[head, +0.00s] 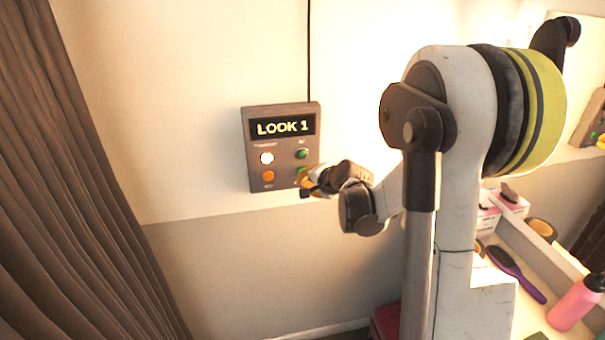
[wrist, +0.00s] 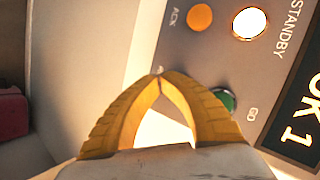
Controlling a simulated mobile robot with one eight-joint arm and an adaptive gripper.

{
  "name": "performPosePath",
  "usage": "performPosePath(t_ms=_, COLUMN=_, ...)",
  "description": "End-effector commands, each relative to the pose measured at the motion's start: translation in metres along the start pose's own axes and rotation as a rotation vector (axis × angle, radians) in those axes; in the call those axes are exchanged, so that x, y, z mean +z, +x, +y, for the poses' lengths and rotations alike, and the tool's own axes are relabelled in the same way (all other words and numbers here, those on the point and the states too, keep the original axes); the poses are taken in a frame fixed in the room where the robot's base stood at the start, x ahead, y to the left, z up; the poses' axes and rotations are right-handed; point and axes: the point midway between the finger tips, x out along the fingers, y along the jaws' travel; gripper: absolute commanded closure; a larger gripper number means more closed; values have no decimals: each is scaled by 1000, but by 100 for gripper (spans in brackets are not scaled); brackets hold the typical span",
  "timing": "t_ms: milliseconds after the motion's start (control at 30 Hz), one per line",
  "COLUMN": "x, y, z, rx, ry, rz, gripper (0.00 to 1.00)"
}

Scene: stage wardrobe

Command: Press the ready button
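A grey-brown button box (head: 283,145) hangs on the wall, its display (head: 283,127) reading "LOOK 1". In the head view it has a bright white button (head: 266,158), a green button (head: 301,154) and an orange button (head: 268,176). A fourth button at lower right is mostly covered by my gripper (head: 308,186); I cannot read its label. In the wrist view my gripper's yellow fingertips (wrist: 160,77) meet, with nothing between them, in front of the box. STANDBY (wrist: 250,23), ACK (wrist: 200,17) and partly hidden GO (wrist: 225,99) show there. I cannot tell whether the tips touch.
A brown curtain (head: 75,180) hangs at left. A black cable (head: 308,50) runs up the wall from the box. At right, a counter holds a pink bottle (head: 575,304), a purple hairbrush (head: 515,273) and a tape roll (head: 541,229). The wall below the box is clear.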

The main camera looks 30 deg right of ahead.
Motion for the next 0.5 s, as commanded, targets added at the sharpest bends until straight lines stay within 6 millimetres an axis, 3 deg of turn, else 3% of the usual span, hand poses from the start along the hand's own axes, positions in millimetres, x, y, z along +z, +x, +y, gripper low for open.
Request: performPosePath(t_ms=500, x=-3, y=6, z=-3, rx=0, ry=0, rz=0, gripper=100)
